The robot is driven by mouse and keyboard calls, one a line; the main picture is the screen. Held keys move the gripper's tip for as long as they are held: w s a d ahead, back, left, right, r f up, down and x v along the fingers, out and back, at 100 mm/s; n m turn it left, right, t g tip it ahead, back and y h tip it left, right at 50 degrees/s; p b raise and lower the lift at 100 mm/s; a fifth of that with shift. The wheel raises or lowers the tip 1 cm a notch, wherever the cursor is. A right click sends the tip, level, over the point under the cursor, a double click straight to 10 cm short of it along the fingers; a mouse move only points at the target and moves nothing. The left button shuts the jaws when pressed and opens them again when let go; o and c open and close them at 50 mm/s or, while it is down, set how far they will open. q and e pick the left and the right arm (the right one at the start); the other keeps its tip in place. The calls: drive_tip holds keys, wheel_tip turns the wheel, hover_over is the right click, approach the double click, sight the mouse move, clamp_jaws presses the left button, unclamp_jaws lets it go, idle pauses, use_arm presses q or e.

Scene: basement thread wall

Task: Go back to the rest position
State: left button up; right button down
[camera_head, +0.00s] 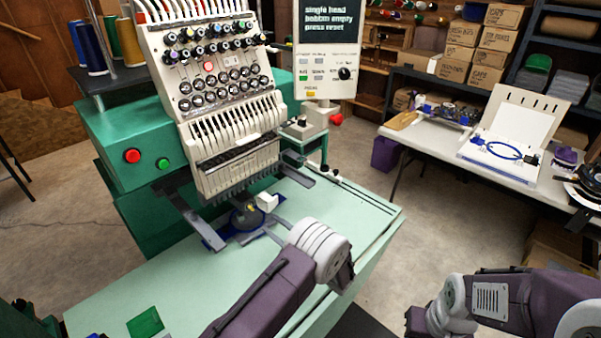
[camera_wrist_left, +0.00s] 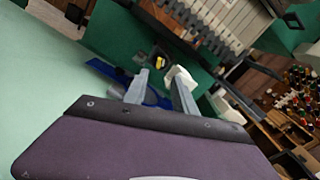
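My left arm comes in from the bottom middle of the head view. My left gripper (camera_head: 266,224) is over the pale green machine table, below the needle heads of the embroidery machine (camera_head: 225,85). In the left wrist view my left gripper (camera_wrist_left: 160,80) has its two grey fingers apart, with nothing seen held between them. A small white block (camera_head: 267,201) is close by the fingers; it also shows in the left wrist view (camera_wrist_left: 182,76). A blue piece (camera_wrist_left: 115,73) lies on the table behind the fingers. My right arm is folded at the lower right; its gripper is out of sight.
The machine's grey support arms (camera_head: 194,218) reach out over the table (camera_head: 345,208). A control panel (camera_head: 328,55) reads "single head bottom empty press reset". A side table (camera_head: 425,142) with a white hooping board (camera_head: 512,130) stands at right. Floor is clear between the tables.

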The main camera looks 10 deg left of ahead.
use_arm(q)
drive_tip(key=a+r+n+g+y+p, duration=0.15)
drive_tip(key=a+r+n+g, duration=0.35)
drive_tip(key=r, duration=0.6)
drive_tip(key=s+a+n+g+h, duration=0.1)
drive_tip(key=s+a, duration=0.1)
drive_tip(key=s, duration=0.1)
drive_tip(key=s+a+r+n+g+h, duration=0.1)
drive_tip(key=s+a+n, duration=0.1)
drive_tip(key=s+a, duration=0.1)
drive_tip(key=s+a+r+n+g+h+p, duration=0.1)
drive_tip(key=s+a+g, duration=0.1)
drive_tip(key=s, duration=0.3)
drive_tip(key=shift+s+a+r+n, duration=0.15)
drive_tip(key=shift+s+a+n, duration=0.15)
drive_tip(key=shift+a, duration=0.35)
drive_tip(key=s+d+f+n+g+h, duration=0.1)
drive_tip(key=s+d+f+n+h, duration=0.25)
drive_tip(key=s, duration=0.25)
drive_tip(key=s+d+f+n+g+h, duration=0.1)
drive_tip(key=s+d+f+n+h, duration=0.1)
drive_tip(key=s+h, duration=0.35)
drive_tip(key=d+f+n+t+h, duration=0.3)
drive_tip(key=d+f+n+h, duration=0.1)
drive_tip(key=d, duration=0.7)
drive_tip(key=shift+s+d+f+n+h+p, duration=0.35)
drive_tip(key=shift+s+d+f+h+p, duration=0.1)
drive_tip(key=shift+h, duration=0.1)
